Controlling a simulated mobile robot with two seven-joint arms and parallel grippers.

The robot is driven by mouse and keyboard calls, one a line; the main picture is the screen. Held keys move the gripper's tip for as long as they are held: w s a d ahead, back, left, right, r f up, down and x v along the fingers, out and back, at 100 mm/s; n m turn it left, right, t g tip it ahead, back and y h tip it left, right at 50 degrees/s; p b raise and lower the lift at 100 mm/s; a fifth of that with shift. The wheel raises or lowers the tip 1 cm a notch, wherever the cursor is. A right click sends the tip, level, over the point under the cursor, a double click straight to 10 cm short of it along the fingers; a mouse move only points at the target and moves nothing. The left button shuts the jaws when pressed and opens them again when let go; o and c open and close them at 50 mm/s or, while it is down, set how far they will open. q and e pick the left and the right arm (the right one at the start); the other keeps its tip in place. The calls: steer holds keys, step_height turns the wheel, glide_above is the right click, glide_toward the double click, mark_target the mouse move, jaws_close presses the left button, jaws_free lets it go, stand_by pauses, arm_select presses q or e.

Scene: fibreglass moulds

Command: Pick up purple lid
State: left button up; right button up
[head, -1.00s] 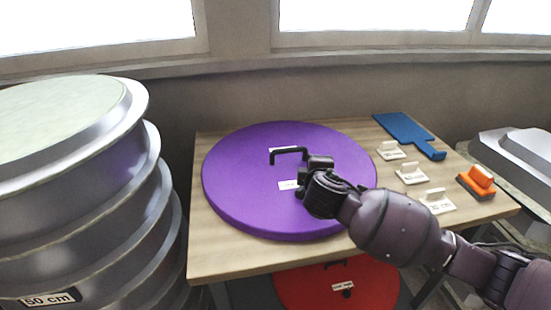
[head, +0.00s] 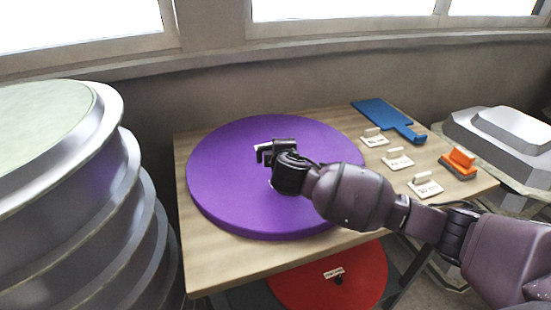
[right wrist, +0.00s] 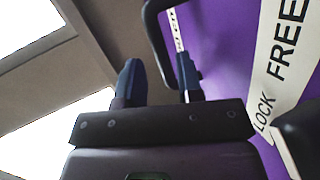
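The purple lid (head: 240,205) is a large round disc lying flat on the wooden table. Its black bar handle (head: 262,150) is mostly hidden behind my right gripper (head: 275,153) in the head view. In the right wrist view the handle (right wrist: 156,35) curves close by the right-hand finger, and the lid (right wrist: 225,40) carries a white label reading "LOCK FREE". My right gripper (right wrist: 160,82) has its two dark fingers apart, with a gap between them. I cannot tell whether the handle touches a finger. My left gripper is in neither view.
A stack of round metal moulds (head: 125,200) stands close to the table's left. A blue board (head: 385,115), several small white pieces and an orange-handled tool (head: 458,164) lie on the table's right. A red lid (head: 355,275) sits below the table (head: 225,265). A wall is behind.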

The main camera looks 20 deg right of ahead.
steer(key=shift+a+p+x, duration=0.2)
steer(key=shift+p+x, duration=0.05)
steer(key=shift+x, duration=0.95)
steer(key=shift+a+p+x, duration=0.2)
steer(key=shift+x, duration=1.85)
jaws_close()
steer(key=shift+r, duration=0.1)
